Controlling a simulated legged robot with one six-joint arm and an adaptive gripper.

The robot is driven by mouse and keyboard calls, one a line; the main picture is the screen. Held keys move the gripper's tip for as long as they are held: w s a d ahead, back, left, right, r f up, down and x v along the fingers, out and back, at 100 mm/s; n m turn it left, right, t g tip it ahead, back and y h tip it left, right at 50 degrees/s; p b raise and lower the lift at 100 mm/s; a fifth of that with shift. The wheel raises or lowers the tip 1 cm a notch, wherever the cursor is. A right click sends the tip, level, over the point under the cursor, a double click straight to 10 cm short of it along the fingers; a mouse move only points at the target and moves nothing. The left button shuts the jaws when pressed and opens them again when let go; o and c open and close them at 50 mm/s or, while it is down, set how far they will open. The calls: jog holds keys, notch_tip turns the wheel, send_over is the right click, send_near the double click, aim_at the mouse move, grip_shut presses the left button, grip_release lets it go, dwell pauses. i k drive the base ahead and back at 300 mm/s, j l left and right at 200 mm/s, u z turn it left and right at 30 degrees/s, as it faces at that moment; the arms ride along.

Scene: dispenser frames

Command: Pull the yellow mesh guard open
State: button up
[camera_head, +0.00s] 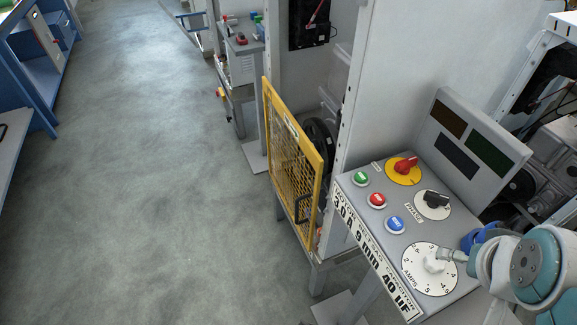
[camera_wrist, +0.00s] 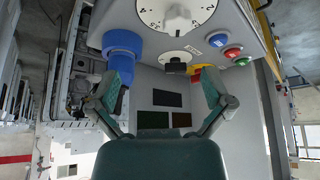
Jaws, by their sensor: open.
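The yellow mesh guard (camera_head: 290,158) is a framed panel on the front of the machine, left of the control panel in the head view. A dark handle (camera_head: 304,209) sits near its lower right side. Whether it stands fully against the machine is hard to tell. My gripper (camera_wrist: 163,82) is open and empty in the wrist view, its two fingers spread apart. In the head view my gripper is at the lower right, over the panel's dial side, well away from the guard. My arm partly covers the panel's right end there.
The sloped control panel (camera_head: 349,184) carries green, red and blue buttons, a red-yellow switch (camera_head: 404,167) and a white AMPS dial (camera_head: 430,268). A blue cylindrical part (camera_wrist: 123,44) is close to one finger. Open grey floor (camera_head: 150,180) lies left of the guard.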

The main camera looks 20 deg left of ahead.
aim_at(313, 156)
jog(key=j+u, duration=0.4)
jog(key=j, duration=0.25)
jog(key=j+u, duration=0.45)
jog(key=j, duration=0.2)
